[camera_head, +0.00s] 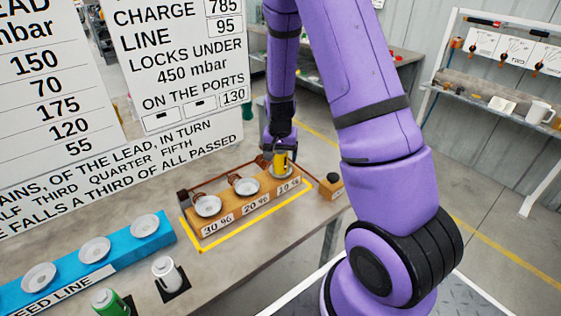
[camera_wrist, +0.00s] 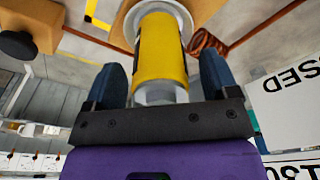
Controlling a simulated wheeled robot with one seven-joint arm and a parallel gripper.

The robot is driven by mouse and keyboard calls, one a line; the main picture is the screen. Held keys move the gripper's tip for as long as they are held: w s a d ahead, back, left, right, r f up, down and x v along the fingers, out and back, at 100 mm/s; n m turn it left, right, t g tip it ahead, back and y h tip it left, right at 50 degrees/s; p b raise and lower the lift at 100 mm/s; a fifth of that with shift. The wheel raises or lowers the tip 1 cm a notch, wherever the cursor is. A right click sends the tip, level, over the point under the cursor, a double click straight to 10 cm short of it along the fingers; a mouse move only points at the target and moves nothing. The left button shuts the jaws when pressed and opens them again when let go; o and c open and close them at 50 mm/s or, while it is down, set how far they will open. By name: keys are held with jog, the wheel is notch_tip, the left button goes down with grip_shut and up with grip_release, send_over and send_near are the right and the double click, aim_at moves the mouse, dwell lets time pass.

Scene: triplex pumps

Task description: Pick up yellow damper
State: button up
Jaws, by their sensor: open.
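The yellow damper (camera_head: 280,161) is a small yellow cylinder standing in the dish at the 10 % place of the wooden block (camera_head: 222,219). In the wrist view the yellow damper (camera_wrist: 160,52) lies between the two dark fingers, with its pale end close to the palm. My gripper (camera_head: 279,150) is at the damper from above, and in the wrist view my gripper (camera_wrist: 160,82) is open, with a finger on either side. Slim gaps seem to show beside the damper. Its far end sits at a pale dish rim.
Two empty dishes stand at the 30 % (camera_head: 208,206) and 20 % (camera_head: 246,186) places. A small wooden box with a black knob (camera_head: 331,186) is right of the block. A blue block (camera_head: 95,262), a white cylinder (camera_head: 167,271) and a green cylinder (camera_head: 108,301) are at front left. Large sign boards (camera_head: 178,60) stand behind.

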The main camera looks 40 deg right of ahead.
jog(key=shift+f, duration=0.25)
jog(key=c, duration=1.2)
jog(key=shift+o, duration=0.2)
jog(key=shift+r, duration=0.1)
